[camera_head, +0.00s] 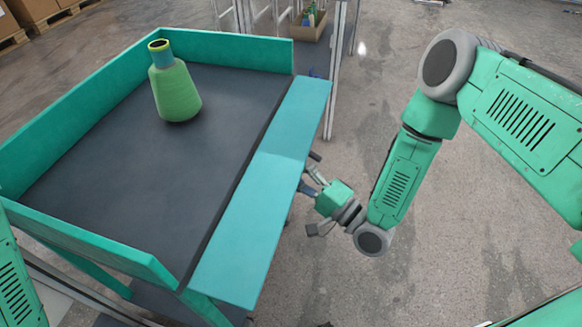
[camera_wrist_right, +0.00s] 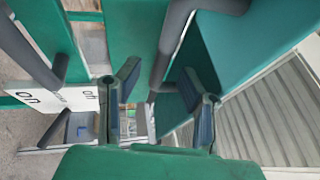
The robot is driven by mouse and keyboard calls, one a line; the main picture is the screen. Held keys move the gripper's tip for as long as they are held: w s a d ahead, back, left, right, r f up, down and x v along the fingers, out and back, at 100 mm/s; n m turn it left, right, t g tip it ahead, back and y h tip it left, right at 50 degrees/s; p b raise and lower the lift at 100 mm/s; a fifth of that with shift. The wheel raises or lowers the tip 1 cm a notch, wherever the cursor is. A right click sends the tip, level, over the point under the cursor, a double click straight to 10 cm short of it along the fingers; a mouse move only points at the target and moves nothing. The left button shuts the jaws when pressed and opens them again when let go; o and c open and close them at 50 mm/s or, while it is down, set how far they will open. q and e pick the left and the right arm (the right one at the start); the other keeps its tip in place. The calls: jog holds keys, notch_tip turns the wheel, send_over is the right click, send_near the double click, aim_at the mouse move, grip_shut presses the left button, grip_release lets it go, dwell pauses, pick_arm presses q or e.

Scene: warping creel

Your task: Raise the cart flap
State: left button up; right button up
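The cart flap (camera_head: 265,180) is a teal panel along the right side of the cart (camera_head: 110,150). It is folded outward and down, not upright like the other walls. My right gripper (camera_head: 310,183) is beside the flap's outer edge, its tips partly hidden near a dark handle end. In the wrist view my right gripper (camera_wrist_right: 158,80) has its two fingers apart, with a dark grey bar (camera_wrist_right: 172,45) showing between them. Contact with the bar cannot be told. Teal panels fill much of that view. My left gripper is out of view.
A green yarn cone (camera_head: 174,88) stands on the cart's dark deck. Behind the cart are a metal frame post (camera_head: 336,60) and a box of items (camera_head: 309,22). The wrist view shows a white label plate (camera_wrist_right: 60,98). Floor to the right is clear.

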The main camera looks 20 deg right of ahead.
aim_at(282, 168)
jog(key=shift+w+a+r, duration=0.15)
jog(key=shift+w+a, duration=0.15)
jog(key=shift+a, duration=0.2)
jog(key=shift+w+a+r, duration=0.1)
jog(key=shift+w+a, duration=0.2)
jog(key=shift+a, duration=0.2)
jog(key=shift+w+a+r, duration=0.1)
jog(key=shift+a, duration=0.4)
jog(key=shift+d, duration=0.25)
jog(key=shift+c, duration=0.8)
jog(key=shift+d, duration=0.25)
grip_shut()
jog(key=shift+d, duration=0.2)
jog(key=shift+a, duration=0.3)
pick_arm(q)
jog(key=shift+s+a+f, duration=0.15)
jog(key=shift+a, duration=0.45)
